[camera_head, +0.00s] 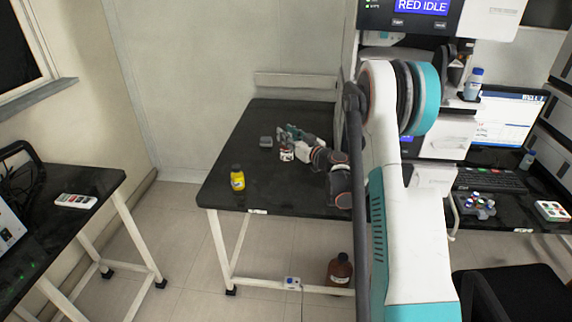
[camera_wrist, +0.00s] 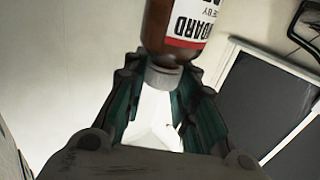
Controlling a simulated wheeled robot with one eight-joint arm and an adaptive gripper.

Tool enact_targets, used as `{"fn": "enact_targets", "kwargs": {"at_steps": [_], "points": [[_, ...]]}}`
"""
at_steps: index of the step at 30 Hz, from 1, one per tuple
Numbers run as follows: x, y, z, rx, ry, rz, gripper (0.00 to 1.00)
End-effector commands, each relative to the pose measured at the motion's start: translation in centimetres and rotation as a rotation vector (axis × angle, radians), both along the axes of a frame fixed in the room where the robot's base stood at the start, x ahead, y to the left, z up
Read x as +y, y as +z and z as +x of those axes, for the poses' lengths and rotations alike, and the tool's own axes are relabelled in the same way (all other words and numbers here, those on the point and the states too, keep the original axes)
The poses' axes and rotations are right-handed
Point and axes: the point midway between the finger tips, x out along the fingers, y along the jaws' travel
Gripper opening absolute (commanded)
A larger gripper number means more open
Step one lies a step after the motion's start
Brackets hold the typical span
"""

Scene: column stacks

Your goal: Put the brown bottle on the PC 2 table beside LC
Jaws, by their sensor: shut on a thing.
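A small brown bottle (camera_wrist: 178,30) with a white and red label is in the wrist view, its pale cap between the two fingers of my gripper (camera_wrist: 162,78). In the head view my gripper (camera_head: 292,140) is over the black middle table (camera_head: 255,130), shut on this bottle (camera_head: 287,154). I cannot tell whether the bottle's base touches the tabletop. The instrument with the "RED IDLE" screen (camera_head: 425,8) stands at the right, partly hidden by my arm. No label that names the PC 2 table can be read.
A yellow bottle with a dark cap (camera_head: 237,178) stands near the table's front left, and a small grey object (camera_head: 266,142) lies further back. A large brown bottle (camera_head: 340,270) stands on the floor. A bench with a keyboard (camera_head: 490,179) is at the right. The table's left part is mostly clear.

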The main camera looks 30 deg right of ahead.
Motion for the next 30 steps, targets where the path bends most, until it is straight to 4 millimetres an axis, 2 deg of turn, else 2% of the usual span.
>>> {"fn": "enact_targets", "kwargs": {"at_steps": [1, 3, 9, 17, 25, 30], "points": [[0.0, -1.7, 0.0, 0.000, 0.000, 0.000, 0.00], [0.0, -3.4, 0.0, 0.000, 0.000, 0.000, 0.00], [0.0, -7.1, 0.0, 0.000, 0.000, 0.000, 0.00], [0.0, -8.6, 0.0, 0.000, 0.000, 0.000, 0.00], [0.0, -12.3, 0.0, -0.001, -0.001, 0.000, 0.00], [0.0, -12.3, 0.0, -0.001, -0.001, 0.000, 0.00]]}}
